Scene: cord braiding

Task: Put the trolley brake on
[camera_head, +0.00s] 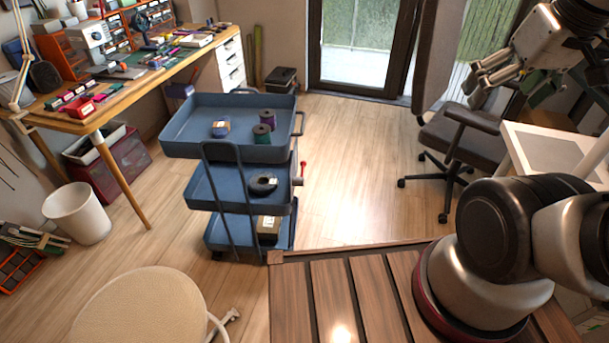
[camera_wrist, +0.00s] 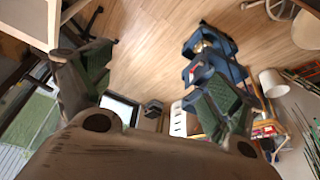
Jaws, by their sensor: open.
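The blue three-tier trolley (camera_head: 228,149) stands on the wooden floor left of centre in the head view. It also shows in the wrist view (camera_wrist: 237,74), partly behind one finger. A small red-tipped lever (camera_head: 302,168) sticks up at the trolley's right side, by the middle tier; it looks like the brake, and I cannot tell its setting. My gripper (camera_head: 482,84) is raised at the upper right, well away from the trolley. In the wrist view my gripper (camera_wrist: 150,92) has its green-padded fingers wide apart with nothing between them.
Spools lie on the trolley's top tray. A dark office chair (camera_head: 458,135) stands to the right, and a beige stool (camera_head: 140,308) at the front left. A white bin (camera_head: 77,213) and a workbench (camera_head: 125,92) are at the left. The floor right of the trolley is clear.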

